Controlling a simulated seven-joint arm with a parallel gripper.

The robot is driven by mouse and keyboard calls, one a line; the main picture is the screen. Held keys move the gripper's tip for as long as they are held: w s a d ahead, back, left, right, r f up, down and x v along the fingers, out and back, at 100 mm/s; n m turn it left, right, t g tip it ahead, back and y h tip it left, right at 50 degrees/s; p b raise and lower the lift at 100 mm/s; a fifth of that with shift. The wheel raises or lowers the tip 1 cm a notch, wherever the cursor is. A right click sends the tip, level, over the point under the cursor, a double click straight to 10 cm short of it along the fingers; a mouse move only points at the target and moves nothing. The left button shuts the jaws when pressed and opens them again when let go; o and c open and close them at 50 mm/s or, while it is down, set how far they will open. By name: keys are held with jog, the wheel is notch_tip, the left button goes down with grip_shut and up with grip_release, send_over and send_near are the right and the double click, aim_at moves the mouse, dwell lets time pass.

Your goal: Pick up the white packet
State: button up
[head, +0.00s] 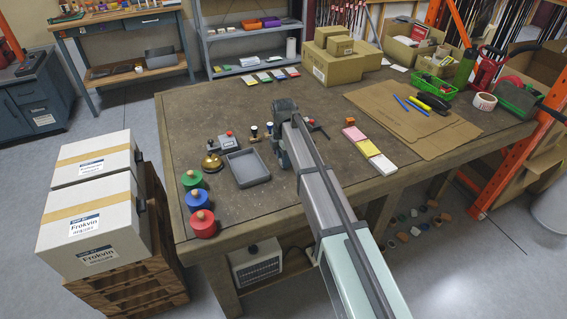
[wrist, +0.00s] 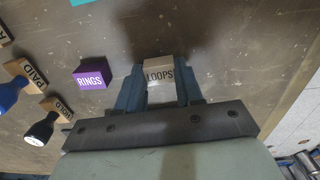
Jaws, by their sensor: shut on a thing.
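The white packet (wrist: 160,74), a small off-white box marked LOOPS, sits between the two blue fingers of my gripper (wrist: 160,88) in the wrist view. The fingers are shut on it, one on each side. I cannot tell whether it touches the table. In the head view my arm reaches over the middle of the workbench, and the packet is hidden behind it. A purple box (wrist: 90,75) marked RINGS stands just left of my gripper in the wrist view, apart from it.
Wooden stamps (wrist: 34,74) stand left of the purple box. In the head view a grey tray (head: 263,181), a brass bell (head: 211,162) and coloured round pots (head: 196,201) lie left of my arm. Pastel pads (head: 368,148) and flat cardboard (head: 440,141) lie to the right.

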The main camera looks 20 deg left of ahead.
jog(key=c, duration=0.4)
jog(key=shift+o, duration=0.2)
